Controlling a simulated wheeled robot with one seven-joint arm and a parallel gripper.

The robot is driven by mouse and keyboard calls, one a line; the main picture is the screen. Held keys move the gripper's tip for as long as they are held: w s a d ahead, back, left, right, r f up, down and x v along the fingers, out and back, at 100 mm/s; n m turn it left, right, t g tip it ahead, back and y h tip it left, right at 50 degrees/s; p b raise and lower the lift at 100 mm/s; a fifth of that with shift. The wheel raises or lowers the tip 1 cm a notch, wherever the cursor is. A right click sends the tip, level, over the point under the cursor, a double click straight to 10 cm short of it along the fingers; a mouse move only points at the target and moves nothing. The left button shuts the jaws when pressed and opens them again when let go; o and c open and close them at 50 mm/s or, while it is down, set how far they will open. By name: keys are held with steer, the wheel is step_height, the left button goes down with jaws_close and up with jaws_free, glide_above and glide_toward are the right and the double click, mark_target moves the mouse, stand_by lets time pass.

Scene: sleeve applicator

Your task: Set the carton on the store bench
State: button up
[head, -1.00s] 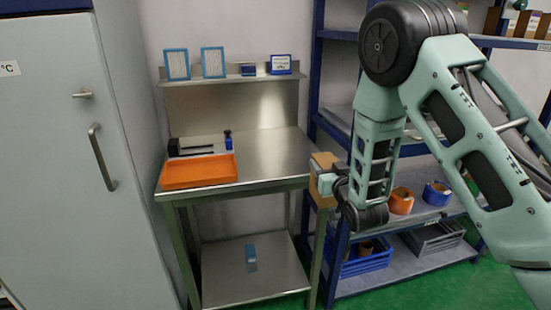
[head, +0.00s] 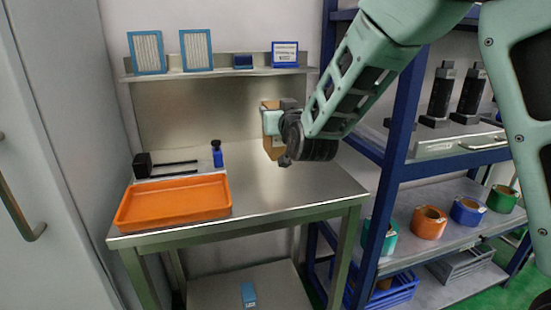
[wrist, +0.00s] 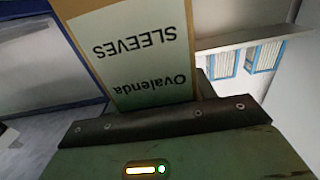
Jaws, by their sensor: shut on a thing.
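The carton (head: 273,147) is a brown box with a pale label, partly hidden behind my gripper in the head view. My gripper (head: 268,126) is shut on it, over the back right part of the steel bench (head: 290,192). I cannot tell whether the carton's underside touches the bench top. In the wrist view the carton (wrist: 140,55) fills the upper middle, its label reading "Ovalenda SLEEVES" upside down, with the dark gripper edge below it.
An orange tray (head: 174,201) covers the bench's front left. A black tool (head: 144,166) and a small blue bottle (head: 217,153) stand behind it. A shelf (head: 220,73) with framed filters runs above. A blue rack (head: 397,130) stands right. The bench's right half is otherwise clear.

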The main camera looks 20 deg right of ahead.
mark_target(278, 140)
steer(key=shift+f, duration=3.75)
steer(key=shift+f, duration=0.1)
steer(key=o, duration=1.2)
steer(key=shift+f, duration=0.1)
